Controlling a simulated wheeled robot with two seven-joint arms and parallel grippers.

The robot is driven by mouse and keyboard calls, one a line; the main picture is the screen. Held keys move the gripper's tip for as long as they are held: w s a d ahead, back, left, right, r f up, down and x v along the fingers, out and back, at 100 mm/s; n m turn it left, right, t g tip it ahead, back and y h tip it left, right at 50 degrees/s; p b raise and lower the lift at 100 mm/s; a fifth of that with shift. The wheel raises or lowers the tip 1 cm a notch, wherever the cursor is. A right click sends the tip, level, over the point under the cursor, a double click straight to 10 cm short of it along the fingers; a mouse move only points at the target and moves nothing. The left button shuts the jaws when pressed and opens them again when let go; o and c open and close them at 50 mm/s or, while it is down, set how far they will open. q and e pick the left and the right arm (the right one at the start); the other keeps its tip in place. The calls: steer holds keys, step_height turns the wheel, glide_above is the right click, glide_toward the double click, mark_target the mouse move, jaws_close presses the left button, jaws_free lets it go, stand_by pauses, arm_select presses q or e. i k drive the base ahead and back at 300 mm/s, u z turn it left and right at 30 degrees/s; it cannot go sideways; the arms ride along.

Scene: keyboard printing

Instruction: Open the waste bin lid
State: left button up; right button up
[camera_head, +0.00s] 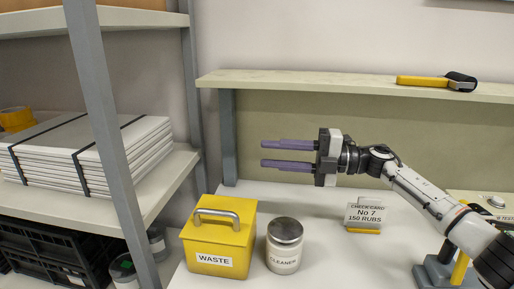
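The yellow waste bin (216,236) stands on the white bench, with a "WASTE" label on its front. Its lid looks closed and carries a grey bar handle (217,214) on top. My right gripper (262,154) comes in from the right, above and to the right of the bin. Its two purple fingers point left, with a clear gap between them and nothing held. It is apart from the lid. My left gripper is not in view.
A cleaner jar (284,250) with a metal lid stands just right of the bin. A check card (365,215) stands further right. A grey shelf post (108,130) rises left of the bin. A raised shelf (330,84) runs behind my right gripper.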

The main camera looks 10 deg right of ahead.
mark_target(222, 220)
steer(key=k, duration=1.5)
